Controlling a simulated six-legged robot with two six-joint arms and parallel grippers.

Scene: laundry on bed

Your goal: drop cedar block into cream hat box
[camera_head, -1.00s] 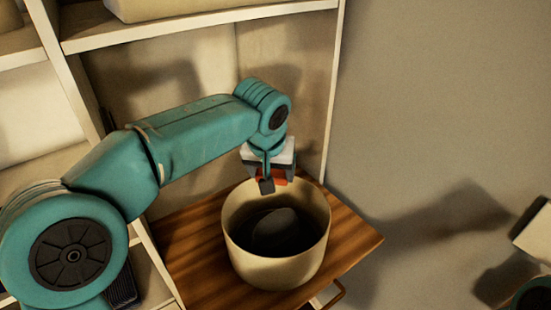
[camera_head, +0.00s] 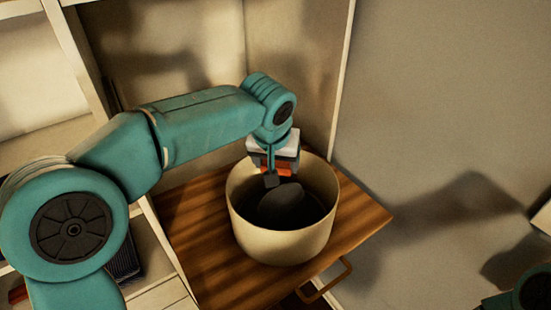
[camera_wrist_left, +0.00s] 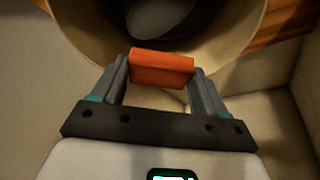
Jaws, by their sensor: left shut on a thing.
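My left gripper (camera_head: 281,175) is shut on an orange-red block, the cedar block (camera_wrist_left: 161,68), which also shows as a small orange patch in the head view (camera_head: 287,171). The cream hat box (camera_head: 283,246) is a round, open-topped tub on a brown wooden surface. In the head view, the gripper and block overlap the back part of its opening. In the left wrist view, the block shows in front of the box's near rim (camera_wrist_left: 95,58); its exact height against the rim is unclear. My right gripper's jaws are out of view.
A dark grey rounded thing (camera_head: 282,207) lies inside the box. The wooden surface (camera_head: 203,240) has bare room left of the box, with a handle (camera_head: 333,282) below its front edge. Pale shelf panels stand behind and left; a plain wall (camera_head: 440,90) is right.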

